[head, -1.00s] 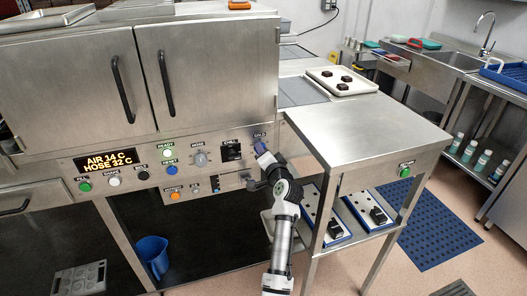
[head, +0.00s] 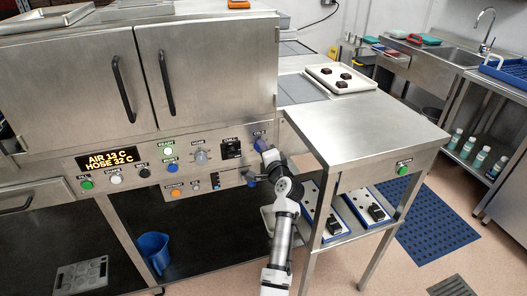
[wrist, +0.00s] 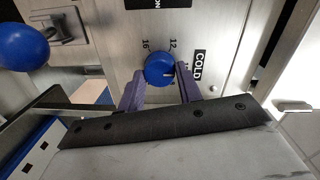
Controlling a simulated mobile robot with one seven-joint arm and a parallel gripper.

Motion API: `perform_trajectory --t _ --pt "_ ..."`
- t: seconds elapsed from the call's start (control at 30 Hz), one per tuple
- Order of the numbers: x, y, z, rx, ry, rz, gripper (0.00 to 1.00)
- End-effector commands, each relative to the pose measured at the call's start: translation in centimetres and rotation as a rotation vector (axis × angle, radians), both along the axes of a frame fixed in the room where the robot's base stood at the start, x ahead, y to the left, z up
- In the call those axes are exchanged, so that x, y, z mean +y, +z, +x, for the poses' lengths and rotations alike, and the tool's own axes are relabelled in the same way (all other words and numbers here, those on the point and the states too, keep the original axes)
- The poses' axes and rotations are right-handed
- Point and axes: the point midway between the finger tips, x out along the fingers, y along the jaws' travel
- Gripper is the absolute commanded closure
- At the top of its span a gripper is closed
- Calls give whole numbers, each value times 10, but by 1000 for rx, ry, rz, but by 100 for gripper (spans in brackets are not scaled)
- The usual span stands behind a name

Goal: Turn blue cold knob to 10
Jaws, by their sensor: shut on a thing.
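The blue cold knob (wrist: 158,66) sits on the steel panel beside the black COLD label (wrist: 198,66), with the marks 16 and 12 showing by its rim. A short pale pointer line shows on its face; the mark it points at is hidden by my fingers. My gripper (wrist: 160,74) is shut on the knob, one purple finger on each side. In the head view my gripper (head: 264,150) is at the right end of the panel and mostly covers the knob.
A display (head: 109,158) reads AIR 13 C, HOSE 32 C. A blue ball handle (wrist: 18,47) is close by at upper left in the wrist view. Several buttons and a grey knob (head: 200,157) line the panel. A steel table (head: 365,130) stands to the right.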

Motion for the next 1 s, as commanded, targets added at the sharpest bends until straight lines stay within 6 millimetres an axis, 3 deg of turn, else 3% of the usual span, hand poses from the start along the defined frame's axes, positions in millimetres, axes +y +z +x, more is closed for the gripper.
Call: perform_trajectory --t 0.17,0.2,0.33,0.73,1.0 --pt "0 0 0 -1 -1 -1 88" --pt "0 0 0 -1 -1 -1 60" --pt "0 0 0 -1 -1 -1 43" --pt "-3 -1 -6 -1 -1 -1 43" --pt "-19 0 -50 -1 -2 -3 43"
